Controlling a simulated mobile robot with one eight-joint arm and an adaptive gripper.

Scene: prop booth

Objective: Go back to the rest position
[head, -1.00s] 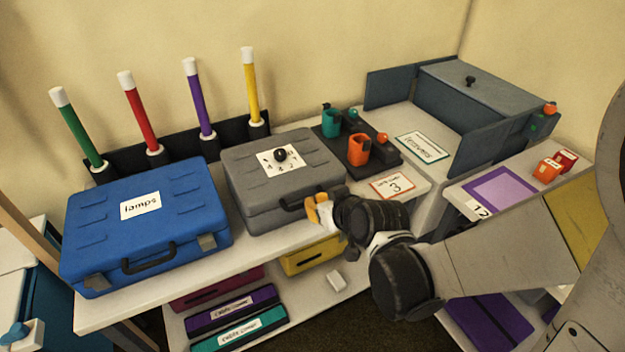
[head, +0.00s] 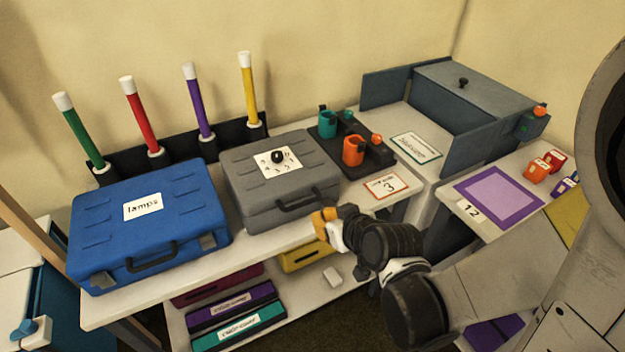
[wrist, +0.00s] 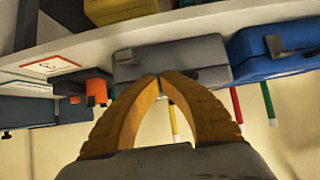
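My gripper (head: 322,218) has orange fingers and hangs in front of the shelf edge, just right of and below the grey case (head: 275,205). It is clear of the case in the head view. In the wrist view the two fingertips (wrist: 160,76) meet, with nothing visible between them. The grey case also shows beyond the fingertips in the wrist view (wrist: 205,58), which looks upside down. My arm reaches in from the right.
A blue case (head: 185,205) labelled lamps stands left of the grey one. Several coloured sticks stand behind. An orange cup (head: 353,150), a card numbered 3 (head: 386,187) and a purple-bordered mat (head: 480,195) lie right. The lower shelf holds boxes, including a yellow one (head: 303,257).

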